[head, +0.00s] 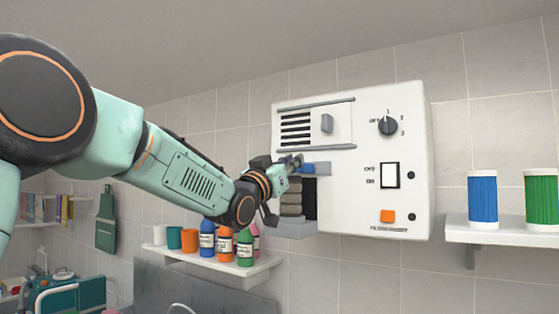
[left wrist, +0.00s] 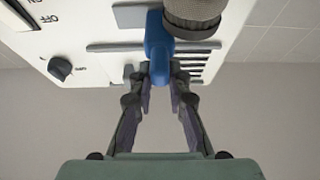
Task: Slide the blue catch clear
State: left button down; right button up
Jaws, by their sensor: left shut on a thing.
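The blue catch (head: 318,167) is on the front of a white wall unit (head: 385,110), above a dark opening. Grey-brown ribbed filter-like pieces (head: 291,197) show in that opening. My left gripper (head: 293,162) is at the left end of the catch and partly hides it. In the left wrist view the blue catch (left wrist: 157,45) runs down between the fingertips of my left gripper (left wrist: 161,76), which is shut on it. A round ribbed grey-brown thing (left wrist: 192,14) sits close beside the catch there. My right gripper is not in view.
A slatted vent with a grey tab (head: 327,123) lies above the catch. The unit also bears a dial (head: 388,126), a white switch (head: 390,175) and an orange button (head: 387,216). A shelf of bottles (head: 215,268) hangs below my left arm. Blue and green rolls stand right.

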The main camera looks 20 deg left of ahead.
aim_at(305, 165)
pick_arm(q)
jog(key=d, duration=0.1)
jog(key=d+b, duration=0.1)
jog(key=d, duration=0.1)
jog(key=shift+s+f, duration=0.15)
jog(key=shift+f, duration=0.05)
jog(key=c, duration=1.8)
grip_release()
jog(key=shift+d, duration=0.1)
jog(key=o, duration=0.4)
jog(key=shift+d+r, duration=0.1)
jog(key=shift+d, duration=0.15)
jog(key=shift+c, duration=0.2)
jog(key=shift+o, duration=0.8)
jog(key=shift+w+a+f, duration=0.25)
jog(key=shift+w, duration=0.05)
jog(key=shift+s+d, duration=0.1)
